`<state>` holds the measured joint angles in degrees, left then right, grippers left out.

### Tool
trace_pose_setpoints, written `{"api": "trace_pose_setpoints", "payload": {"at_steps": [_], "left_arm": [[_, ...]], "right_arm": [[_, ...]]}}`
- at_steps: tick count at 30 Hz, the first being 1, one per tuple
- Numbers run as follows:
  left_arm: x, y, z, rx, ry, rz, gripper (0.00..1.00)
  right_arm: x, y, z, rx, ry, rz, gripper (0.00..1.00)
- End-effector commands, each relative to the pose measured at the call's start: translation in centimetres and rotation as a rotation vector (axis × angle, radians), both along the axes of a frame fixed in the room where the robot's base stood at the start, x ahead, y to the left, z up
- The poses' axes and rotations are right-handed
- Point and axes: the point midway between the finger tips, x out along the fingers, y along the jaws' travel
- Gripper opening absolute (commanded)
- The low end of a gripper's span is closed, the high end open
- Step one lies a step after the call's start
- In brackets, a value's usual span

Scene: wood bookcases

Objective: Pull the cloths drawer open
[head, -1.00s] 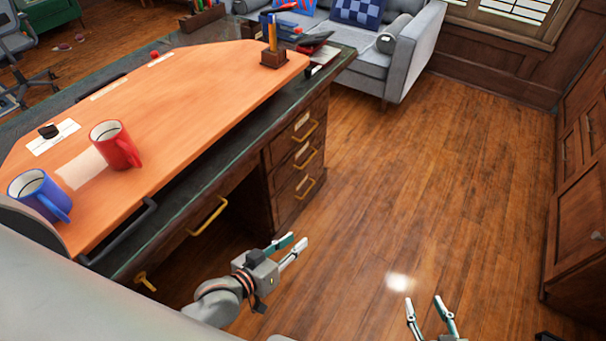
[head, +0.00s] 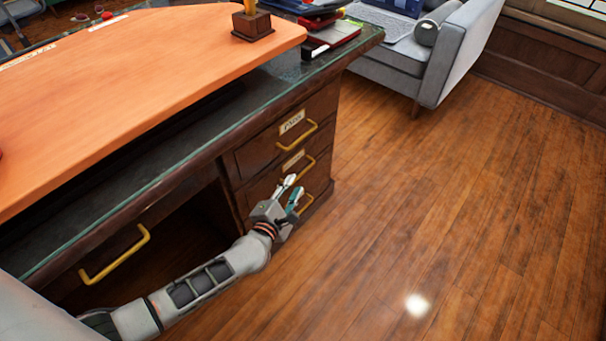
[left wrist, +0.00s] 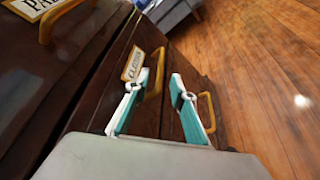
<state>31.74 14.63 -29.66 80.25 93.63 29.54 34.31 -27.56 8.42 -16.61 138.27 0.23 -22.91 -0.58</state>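The cloths drawer (left wrist: 117,95) is the middle one of a dark wood stack, with a label reading CLOTHS (left wrist: 133,64) and a yellow handle (left wrist: 156,80). It is shut. In the head view the middle drawer's handle (head: 309,165) shows just above my left gripper (head: 293,187). In the left wrist view my left gripper (left wrist: 160,80) is open, its teal-lined fingers apart. The handle appears between the fingertips there, but I cannot tell whether it is touched. My right gripper is not in view.
The upper drawer has its own handle (head: 298,135), and the lowest drawer's handle (head: 306,203) is close to my left fingers. The desk top (head: 150,60) overhangs on the left. The wood floor (head: 450,200) at right is clear up to the grey sofa (head: 455,65).

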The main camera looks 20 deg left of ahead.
Motion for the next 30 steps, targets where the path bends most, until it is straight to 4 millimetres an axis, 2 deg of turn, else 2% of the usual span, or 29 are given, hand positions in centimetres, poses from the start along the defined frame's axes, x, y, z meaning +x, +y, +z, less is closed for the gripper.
{"api": "trace_pose_setpoints", "payload": {"at_steps": [13,18,26,29,30], "left_arm": [[5.6,-0.1,-1.7,0.004,0.004,-0.002,0.24],[6.5,-0.1,-1.5,0.004,0.001,-0.004,0.24],[6.6,-0.1,-1.3,0.004,-0.002,-0.004,0.24],[6.6,-0.1,-1.3,0.004,-0.002,-0.004,0.01],[6.6,-0.1,-1.4,0.004,-0.002,-0.004,0.0]], "right_arm": [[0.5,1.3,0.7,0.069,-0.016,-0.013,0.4],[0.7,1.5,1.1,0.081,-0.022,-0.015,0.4],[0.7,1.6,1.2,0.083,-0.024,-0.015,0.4],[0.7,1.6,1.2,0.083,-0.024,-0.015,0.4],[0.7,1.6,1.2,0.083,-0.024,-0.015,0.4]]}}
